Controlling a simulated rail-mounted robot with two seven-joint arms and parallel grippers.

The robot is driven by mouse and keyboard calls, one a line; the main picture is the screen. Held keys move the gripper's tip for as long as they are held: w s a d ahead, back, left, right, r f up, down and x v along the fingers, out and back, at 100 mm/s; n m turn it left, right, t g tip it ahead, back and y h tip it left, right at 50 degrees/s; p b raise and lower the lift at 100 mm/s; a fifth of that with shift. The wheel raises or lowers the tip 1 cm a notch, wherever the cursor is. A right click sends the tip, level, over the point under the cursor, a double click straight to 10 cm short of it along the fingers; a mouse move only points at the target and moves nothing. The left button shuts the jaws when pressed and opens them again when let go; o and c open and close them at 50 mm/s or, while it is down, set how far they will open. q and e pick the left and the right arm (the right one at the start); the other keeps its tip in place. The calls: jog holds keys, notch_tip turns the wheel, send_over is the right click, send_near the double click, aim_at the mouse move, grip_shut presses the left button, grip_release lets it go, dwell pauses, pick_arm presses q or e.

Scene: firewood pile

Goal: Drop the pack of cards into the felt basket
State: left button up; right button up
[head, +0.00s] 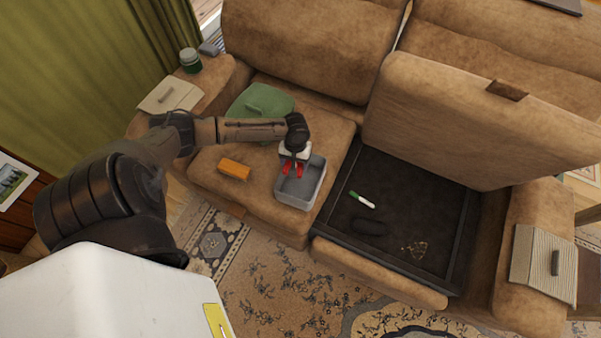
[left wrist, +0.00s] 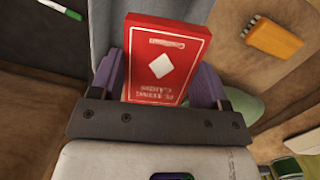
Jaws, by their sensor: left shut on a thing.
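The red pack of playing cards (left wrist: 163,58) is held between the two purple fingers of my left gripper (left wrist: 160,85) in the left wrist view. In the head view, my left gripper (head: 293,166) is over the grey felt basket (head: 287,199), with red showing at its fingers. The basket is open-topped and stands on the sofa seat. Its grey wall (left wrist: 104,35) also shows behind the pack in the left wrist view. I cannot tell how far the pack is above the basket floor. My right gripper is in neither view.
An orange block-like object (head: 234,169) lies on the seat left of the basket. A green cushion (head: 262,101) lies behind it. To the right is an open dark sofa compartment (head: 400,215) holding a green-and-white marker (head: 362,200). Its seat cushion (head: 470,120) is raised.

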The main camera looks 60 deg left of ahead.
pick_arm(q)
jog(key=shift+w+a+f, duration=0.25)
jog(key=shift+w+a, duration=0.15)
jog(key=shift+w, duration=0.05)
jog(key=shift+w+a, duration=0.1)
jog(key=shift+w, duration=0.15)
jog(key=shift+w+f+m, duration=0.2)
jog(key=shift+w+m, duration=0.1)
jog(key=shift+s+f+b, duration=0.1)
jog(key=shift+f+b, duration=0.65)
jog(key=shift+b, duration=0.3)
notch_tip(320, 180, down, 4)
jog(key=b, duration=0.5)
jog(key=shift+f, duration=0.1)
jog(key=o, duration=1)
